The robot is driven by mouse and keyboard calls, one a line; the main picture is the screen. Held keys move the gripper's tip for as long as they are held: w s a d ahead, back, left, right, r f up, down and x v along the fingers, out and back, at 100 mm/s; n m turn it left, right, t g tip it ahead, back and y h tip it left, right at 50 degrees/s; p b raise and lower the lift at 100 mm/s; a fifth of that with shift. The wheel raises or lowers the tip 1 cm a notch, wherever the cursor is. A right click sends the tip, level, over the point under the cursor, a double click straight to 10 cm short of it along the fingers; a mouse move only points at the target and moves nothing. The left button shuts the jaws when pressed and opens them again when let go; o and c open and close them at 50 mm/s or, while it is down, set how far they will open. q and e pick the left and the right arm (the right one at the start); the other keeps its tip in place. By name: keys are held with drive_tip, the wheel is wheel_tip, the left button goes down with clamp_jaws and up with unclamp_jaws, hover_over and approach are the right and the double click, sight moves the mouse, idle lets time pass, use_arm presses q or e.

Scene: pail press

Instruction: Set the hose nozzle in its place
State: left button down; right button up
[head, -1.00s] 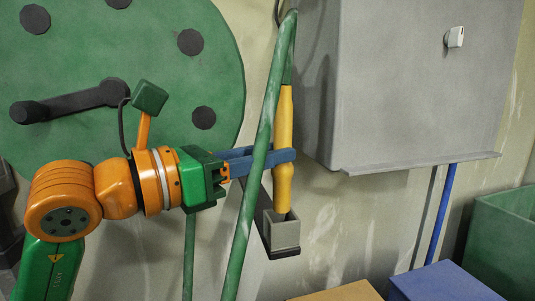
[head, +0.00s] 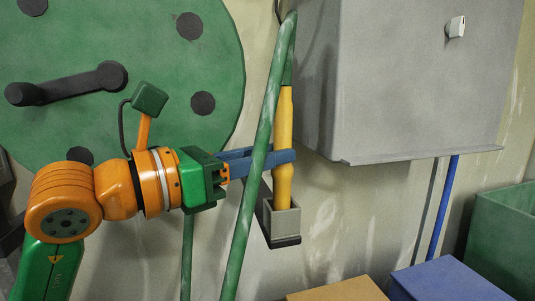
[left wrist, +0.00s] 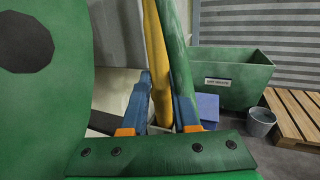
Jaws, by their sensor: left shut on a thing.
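The hose nozzle (head: 284,118) is a yellow, upright tube with the green hose joined at its top. My left gripper (head: 287,157) has its blue fingers shut on the nozzle's middle. The nozzle's lower end goes into the open top of a grey square cup (head: 286,225) on a dark bracket; its tip is hidden behind the cup's front wall. The green hose (head: 256,170) loops down in front of the fingers. In the left wrist view the nozzle (left wrist: 157,70) stands between the fingers. My right gripper is not in view.
A green reel (head: 150,40) with a dark crank is at the left. A grey cabinet (head: 410,80) hangs close to the right of the nozzle. A blue box (head: 450,278), a tan box (head: 340,290) and a green bin (head: 505,230) stand below right.

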use_arm(q)
drive_tip(key=shift+f+b, duration=1.25)
drive_tip(key=shift+f, duration=0.2)
drive_tip(key=shift+f, duration=0.15)
drive_tip(key=c, duration=0.6)
unclamp_jaws()
approach(275, 175)
drive_tip(key=shift+x, duration=0.75)
